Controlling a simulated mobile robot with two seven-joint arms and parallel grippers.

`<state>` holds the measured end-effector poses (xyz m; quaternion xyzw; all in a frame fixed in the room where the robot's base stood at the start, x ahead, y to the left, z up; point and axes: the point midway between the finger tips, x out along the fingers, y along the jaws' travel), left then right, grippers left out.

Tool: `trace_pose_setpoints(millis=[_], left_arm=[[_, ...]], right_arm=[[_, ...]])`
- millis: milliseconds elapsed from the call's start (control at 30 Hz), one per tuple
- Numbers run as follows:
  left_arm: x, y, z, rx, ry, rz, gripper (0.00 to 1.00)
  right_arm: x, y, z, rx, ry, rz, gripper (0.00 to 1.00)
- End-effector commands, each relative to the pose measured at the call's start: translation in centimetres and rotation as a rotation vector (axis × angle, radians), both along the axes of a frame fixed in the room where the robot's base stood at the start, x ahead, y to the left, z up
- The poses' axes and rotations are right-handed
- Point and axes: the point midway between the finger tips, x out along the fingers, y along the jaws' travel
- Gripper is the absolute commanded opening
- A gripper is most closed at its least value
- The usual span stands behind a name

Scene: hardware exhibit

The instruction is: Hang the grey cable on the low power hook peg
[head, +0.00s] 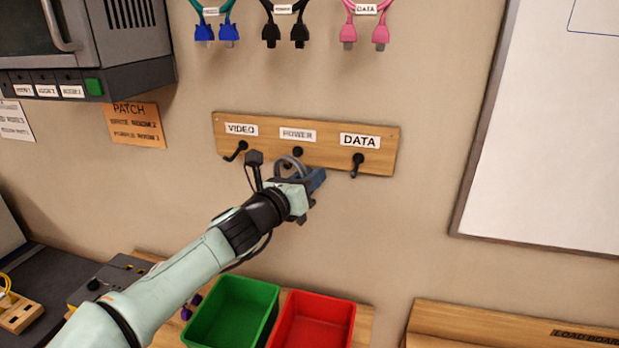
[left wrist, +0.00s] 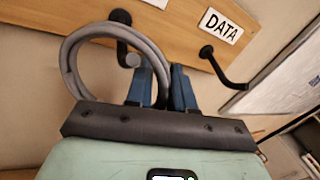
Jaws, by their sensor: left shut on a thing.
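The grey cable (head: 289,160) is a loop at the low wooden peg board (head: 380,137). My left gripper (head: 315,181) is just below the POWER peg (head: 298,151), with its blue fingers shut on the cable. In the left wrist view the grey cable (left wrist: 72,62) curves up from the fingers (left wrist: 163,88) and across the black POWER peg (left wrist: 121,36). The peg's tip appears inside the loop; whether the cable rests on the peg I cannot tell. My gripper hides part of the loop. My right gripper is out of view.
The VIDEO peg (head: 236,151) and DATA peg (head: 357,164) flank the POWER peg and look empty. Blue-ended, black-ended and pink cables (head: 364,30) hang above. A green bin (head: 232,312) and a red bin (head: 313,322) stand below.

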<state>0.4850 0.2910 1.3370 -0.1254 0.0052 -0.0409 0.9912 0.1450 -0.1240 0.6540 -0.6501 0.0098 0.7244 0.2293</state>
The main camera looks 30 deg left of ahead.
Motion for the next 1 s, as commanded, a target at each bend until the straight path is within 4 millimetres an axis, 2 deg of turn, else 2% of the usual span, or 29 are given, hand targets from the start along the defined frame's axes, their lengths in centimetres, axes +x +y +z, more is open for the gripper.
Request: trace_pose_setpoints(millis=[33, 100, 400, 533, 667, 1000], left_arm=[[0.0, 0.0, 0.1, 0.001, -0.001, -0.001, 0.32], [0.0, 0.0, 0.1, 0.001, -0.001, -0.001, 0.52], [-0.1, 0.0, 0.0, 0.0, 0.0, 0.0, 0.52], [-1.1, 0.0, 0.1, 0.003, -0.001, 0.0, 0.52], [-3.5, 0.2, 0.1, 0.003, -0.003, 0.001, 0.52], [-10.8, 0.8, 0.2, 0.001, -0.004, 0.0, 0.52]], right_arm=[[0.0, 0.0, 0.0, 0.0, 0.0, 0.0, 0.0], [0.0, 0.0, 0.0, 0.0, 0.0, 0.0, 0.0], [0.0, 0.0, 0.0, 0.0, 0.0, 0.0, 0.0], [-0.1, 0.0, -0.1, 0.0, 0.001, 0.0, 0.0], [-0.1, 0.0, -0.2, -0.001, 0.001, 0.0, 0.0], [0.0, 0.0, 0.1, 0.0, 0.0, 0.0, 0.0]])
